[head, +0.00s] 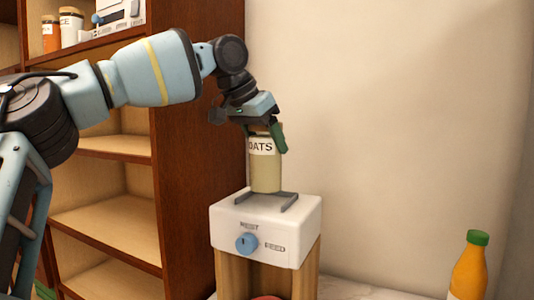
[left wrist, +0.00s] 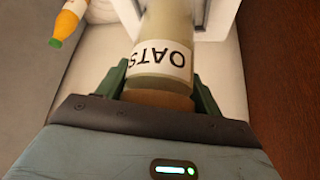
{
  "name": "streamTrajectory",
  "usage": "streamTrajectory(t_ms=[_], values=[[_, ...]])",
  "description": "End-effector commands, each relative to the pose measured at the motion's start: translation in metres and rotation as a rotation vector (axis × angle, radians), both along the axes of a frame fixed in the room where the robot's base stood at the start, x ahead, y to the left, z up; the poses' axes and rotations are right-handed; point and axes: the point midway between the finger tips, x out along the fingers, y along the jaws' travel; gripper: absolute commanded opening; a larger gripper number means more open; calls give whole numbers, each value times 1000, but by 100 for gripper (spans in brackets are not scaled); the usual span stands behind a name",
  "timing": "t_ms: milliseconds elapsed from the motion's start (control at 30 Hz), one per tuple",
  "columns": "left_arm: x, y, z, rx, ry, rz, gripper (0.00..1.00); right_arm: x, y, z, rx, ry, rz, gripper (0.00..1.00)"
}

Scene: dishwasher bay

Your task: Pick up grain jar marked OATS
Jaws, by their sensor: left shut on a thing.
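The grain jar marked OATS (head: 265,172) is upright on or just above the grey bracket on top of a white appliance; I cannot tell whether it touches. It has a pale body, a white label and a brownish lid. My left gripper (head: 265,140) comes down from above and is shut on the upper part of the jar. In the left wrist view the jar (left wrist: 165,58) sits between the two green fingers (left wrist: 160,98), with its label upside down. My right gripper is not in view.
The white appliance (head: 268,222) has a blue knob and stands on wooden supports. An orange bottle with a green cap (head: 468,270) stands at the lower right. A brown shelf unit (head: 190,150) is on the left, with jars (head: 70,27) on its upper shelf.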

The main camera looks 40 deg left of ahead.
Motion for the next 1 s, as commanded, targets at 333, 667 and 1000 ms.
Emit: streamTrajectory(t_ms=[333,667,1000], values=[[-46,17,13,-5,-9,-1,25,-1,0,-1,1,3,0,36],[-113,41,20,-4,-10,-1,25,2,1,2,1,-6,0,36],[-147,54,22,-2,-5,-1,25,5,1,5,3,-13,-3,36]])
